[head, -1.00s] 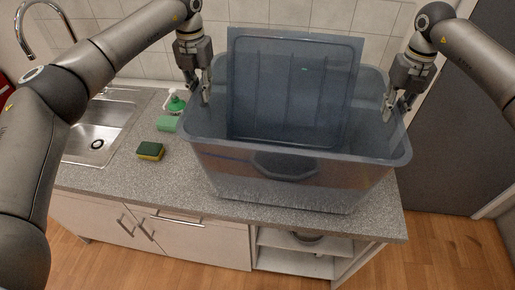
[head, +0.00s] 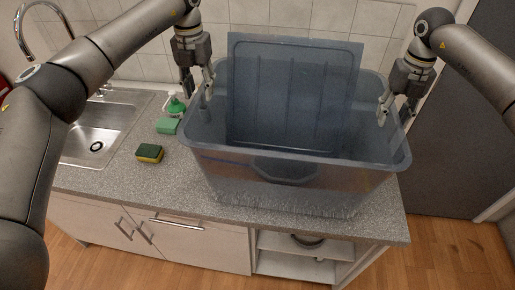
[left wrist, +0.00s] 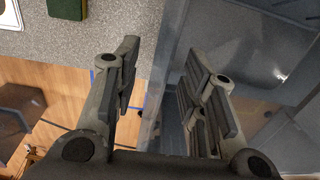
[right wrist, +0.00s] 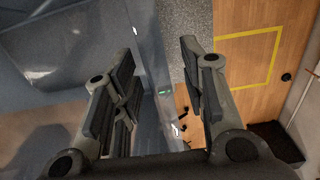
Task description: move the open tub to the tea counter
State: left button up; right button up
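The open tub (head: 225,165), large, blue-grey and see-through, stands on the speckled grey tea counter (head: 120,185) right of the sink, near the front edge. A flat blue-grey panel, like a lid (head: 295,95), stands upright in it. My left gripper (head: 198,92) is open at the tub's left rim. In the left wrist view its fingers (left wrist: 165,75) are spread with the tub wall between them. My right gripper (head: 396,118) is open at the right rim. In the right wrist view its fingers (right wrist: 160,75) also straddle the wall, with gaps. The tub's contents are unclear.
A green and yellow sponge (head: 149,153), a green block (head: 167,126) and a green-topped bottle (head: 175,104) stand left of the tub. The steel sink (head: 95,135) and tap (head: 45,20) are further left. A tiled wall is behind; a dark door (head: 455,130) is right.

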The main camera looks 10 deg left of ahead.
jog(key=shift+r, duration=0.1)
pick_arm(q)
notch_tip(320, 180, up, 10)
pick_arm(e)
notch_tip(320, 180, up, 12)
dwell(0.4)
dwell(0.4)
